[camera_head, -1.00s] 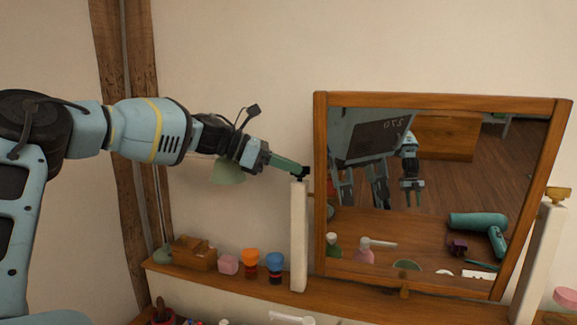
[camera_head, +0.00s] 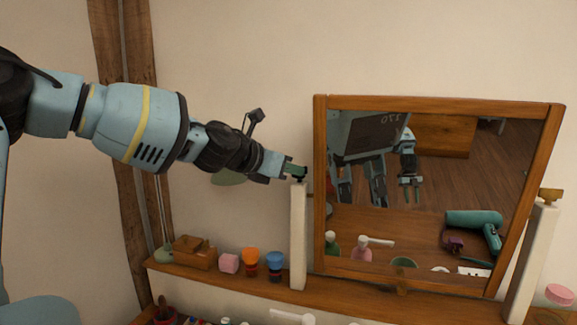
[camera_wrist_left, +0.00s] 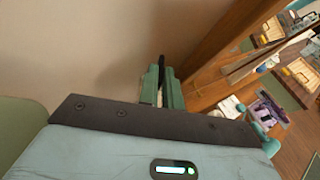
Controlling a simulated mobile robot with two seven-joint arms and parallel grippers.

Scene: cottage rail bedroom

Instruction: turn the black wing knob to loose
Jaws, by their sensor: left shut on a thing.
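The black wing knob (camera_wrist_left: 162,67) is at the top of the left white post of the mirror stand. My left gripper (camera_head: 295,170) reaches it from the left, with its green fingers shut on it. The fingers hide most of the knob, so its angle is hard to read. In the left wrist view, the fingers (camera_wrist_left: 163,88) close around a narrow dark piece beside the wooden mirror frame. The tilting mirror (camera_head: 430,278) stands to the right of the post. My right gripper is not directly in view.
A wooden shelf (camera_head: 340,287) runs under the mirror, with a wooden box (camera_head: 194,253), a pink block (camera_head: 229,264), an orange-capped bottle (camera_head: 251,262) and a blue-capped bottle (camera_head: 275,267). The right post (camera_head: 530,262) has a brass-coloured knob (camera_head: 551,194).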

